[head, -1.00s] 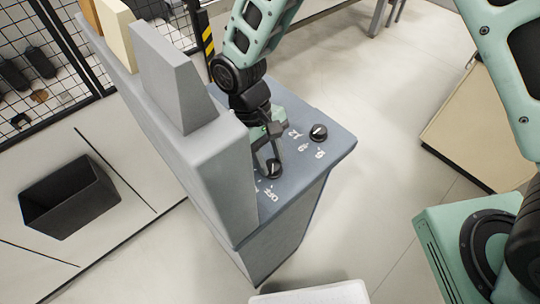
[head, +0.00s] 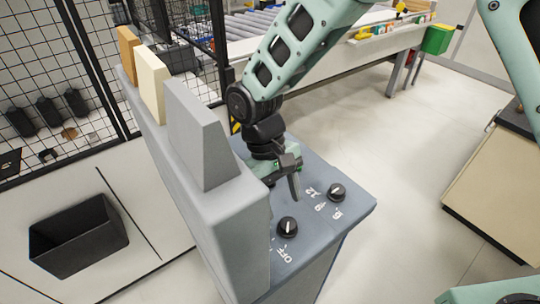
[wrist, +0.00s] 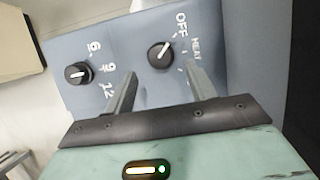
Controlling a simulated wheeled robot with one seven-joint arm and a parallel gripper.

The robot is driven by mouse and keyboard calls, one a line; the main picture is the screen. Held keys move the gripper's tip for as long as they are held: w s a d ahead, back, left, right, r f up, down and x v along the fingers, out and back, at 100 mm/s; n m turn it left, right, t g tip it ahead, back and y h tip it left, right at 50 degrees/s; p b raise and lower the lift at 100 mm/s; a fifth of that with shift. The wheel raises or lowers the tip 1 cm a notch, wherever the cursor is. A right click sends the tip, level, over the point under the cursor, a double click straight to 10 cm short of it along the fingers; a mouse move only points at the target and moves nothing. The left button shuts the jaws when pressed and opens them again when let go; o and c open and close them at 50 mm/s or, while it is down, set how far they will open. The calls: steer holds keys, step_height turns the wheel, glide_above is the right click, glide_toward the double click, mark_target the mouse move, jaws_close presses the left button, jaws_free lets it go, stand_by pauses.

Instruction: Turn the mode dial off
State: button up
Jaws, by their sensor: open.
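The mode dial (head: 288,227) is a round black knob with a white pointer line, on the sloped blue-grey panel (head: 318,232), beside the OFF lettering. In the wrist view, the mode dial (wrist: 160,54) has OFF and HEAT printed near it, and its white line slants up and right, toward OFF. My gripper (head: 284,189) is open and empty, back from the mode dial and apart from it. In the wrist view, the two fingers of my gripper (wrist: 160,82) stand apart, with the mode dial beyond the gap between them.
A second black dial (head: 336,191), marked 6, 9 and 12, sits near the panel's far edge. A tall grey housing (head: 220,215) rises left of the panel. A black bin (head: 78,234) stands farther left. Open floor (head: 405,175) lies right of the machine.

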steer(key=b+v, duration=0.2)
steer(key=v, duration=1)
steer(key=shift+r, duration=0.3)
steer(key=shift+b, duration=0.3)
steer(key=s+d+f+t+y+b, duration=0.1)
steer(key=s+d+f, duration=0.2)
steer(key=s+d, duration=0.3)
steer(key=s+d+f+t+y+b, duration=0.2)
steer(key=s+d, duration=0.5)
steer(key=s, duration=0.4)
steer(key=shift+s+f+n+t, duration=0.2)
steer(key=shift+f+n+t, duration=0.15)
steer(key=shift+f, duration=0.25)
